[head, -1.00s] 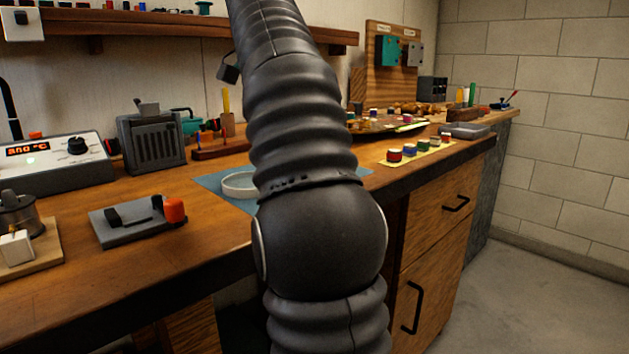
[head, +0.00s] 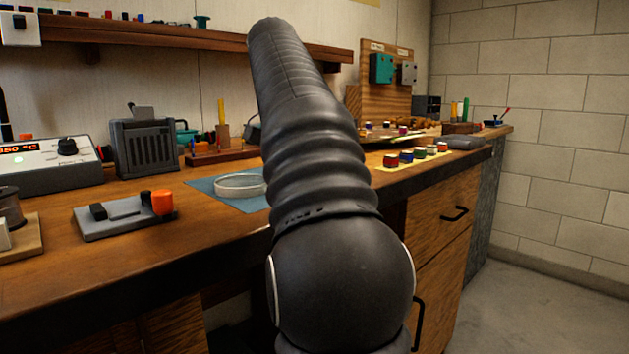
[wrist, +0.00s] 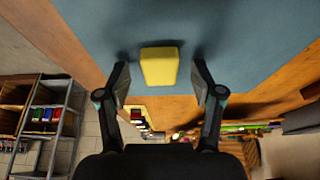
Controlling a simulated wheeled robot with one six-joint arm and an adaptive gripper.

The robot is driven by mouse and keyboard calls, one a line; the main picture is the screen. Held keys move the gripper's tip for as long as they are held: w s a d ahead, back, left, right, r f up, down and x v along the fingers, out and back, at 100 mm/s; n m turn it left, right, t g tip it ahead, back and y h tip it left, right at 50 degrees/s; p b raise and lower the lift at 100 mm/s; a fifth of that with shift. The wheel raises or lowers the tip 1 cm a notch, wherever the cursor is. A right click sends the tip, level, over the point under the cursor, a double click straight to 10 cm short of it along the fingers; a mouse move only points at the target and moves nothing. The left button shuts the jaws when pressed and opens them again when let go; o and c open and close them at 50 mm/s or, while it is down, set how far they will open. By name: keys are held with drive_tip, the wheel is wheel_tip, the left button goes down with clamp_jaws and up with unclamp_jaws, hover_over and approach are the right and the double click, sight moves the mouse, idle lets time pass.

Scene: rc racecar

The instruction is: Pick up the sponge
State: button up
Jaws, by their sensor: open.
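A yellow block, the sponge (wrist: 159,67), lies on a blue mat (wrist: 230,22) in the wrist view. My gripper (wrist: 160,72) is open, with one finger on each side of the sponge. Gaps show between both fingers and the sponge. I cannot tell the height of the fingertips above the mat. In the head view, my dark arm hides the sponge and the gripper; part of the blue mat (head: 207,187) shows at left of the arm.
A round shallow dish (head: 240,187) sits on the mat. A grey tray with an orange knob (head: 163,202) and a dark vented box (head: 146,146) stand to the left. Small paint jars (head: 406,157) stand to the right of my arm. Bare wooden bench (head: 215,225) lies in front.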

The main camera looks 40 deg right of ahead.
drive_tip(key=c, duration=0.8)
drive_tip(key=shift+c, duration=0.2)
drive_tip(key=shift+r+p, duration=0.3)
drive_tip(key=shift+r, duration=0.15)
wheel_tip(320, 180, up, 4)
drive_tip(key=shift+f+p, duration=0.1)
drive_tip(key=shift+p, duration=1.1)
drive_tip(key=s+d+r+p, duration=0.4)
drive_tip(key=s+d+r, duration=0.2)
drive_tip(key=d, duration=0.3)
drive_tip(key=shift+s+d+r, duration=0.2)
drive_tip(key=shift+s, duration=0.25)
